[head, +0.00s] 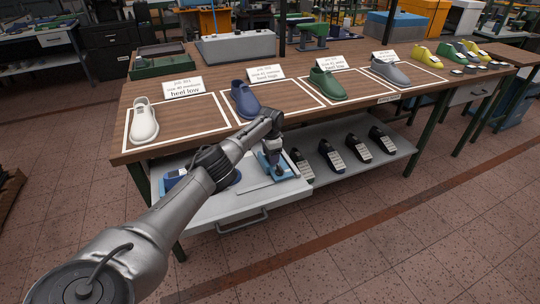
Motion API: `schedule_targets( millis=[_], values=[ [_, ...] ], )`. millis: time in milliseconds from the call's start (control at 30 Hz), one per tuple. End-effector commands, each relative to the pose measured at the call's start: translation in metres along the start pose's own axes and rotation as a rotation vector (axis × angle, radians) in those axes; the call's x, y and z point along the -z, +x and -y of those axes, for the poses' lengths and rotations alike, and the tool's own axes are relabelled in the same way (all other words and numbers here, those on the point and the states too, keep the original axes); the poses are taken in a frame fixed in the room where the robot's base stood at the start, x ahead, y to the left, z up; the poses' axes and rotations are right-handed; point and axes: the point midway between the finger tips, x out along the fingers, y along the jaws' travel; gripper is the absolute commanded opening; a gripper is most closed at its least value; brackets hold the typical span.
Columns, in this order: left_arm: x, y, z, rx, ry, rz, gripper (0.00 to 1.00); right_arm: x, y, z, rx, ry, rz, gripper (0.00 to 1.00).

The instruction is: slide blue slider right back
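A pulled-out light grey drawer (212,212) under the table holds blue parts. One blue piece, likely the blue slider (289,169), lies at its right side around my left gripper (278,172). My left gripper points down at this piece. It looks close to it or touching it, but I cannot tell whether it holds it. Its fingers are too small and dark to read as open or shut. Another blue piece (172,180) lies at the drawer's left, and my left arm partly hides the drawer between. My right gripper is not in view.
The wooden table (225,135) carries a white shoe (143,122), a blue shoe (245,101), a green shoe (327,85) and a grey shoe (390,72) in white outlines with signs. Several black shoes stand on the lower shelf (397,153). The floor in front is clear.

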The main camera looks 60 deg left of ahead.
Motion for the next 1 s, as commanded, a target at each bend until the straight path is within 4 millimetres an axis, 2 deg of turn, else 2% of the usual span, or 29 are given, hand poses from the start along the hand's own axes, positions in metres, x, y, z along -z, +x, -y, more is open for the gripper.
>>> schedule_targets(
  millis=[33,167,467,567,1000],
  values=[
    [0.000,0.000,0.000,0.000,0.000,0.001,0.64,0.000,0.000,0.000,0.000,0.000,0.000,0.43],
    [-0.001,0.000,0.001,0.000,-0.001,0.002,0.77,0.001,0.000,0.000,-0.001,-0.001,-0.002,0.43],
    [-0.001,-0.004,0.001,0.000,-0.001,0.003,0.77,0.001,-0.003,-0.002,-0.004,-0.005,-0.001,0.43],
    [-0.002,-0.015,0.001,0.000,0.000,0.003,0.77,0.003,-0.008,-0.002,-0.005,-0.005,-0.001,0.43],
    [-0.001,-0.099,0.001,0.000,0.000,0.001,0.77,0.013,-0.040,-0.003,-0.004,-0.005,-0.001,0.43]
  ],
)
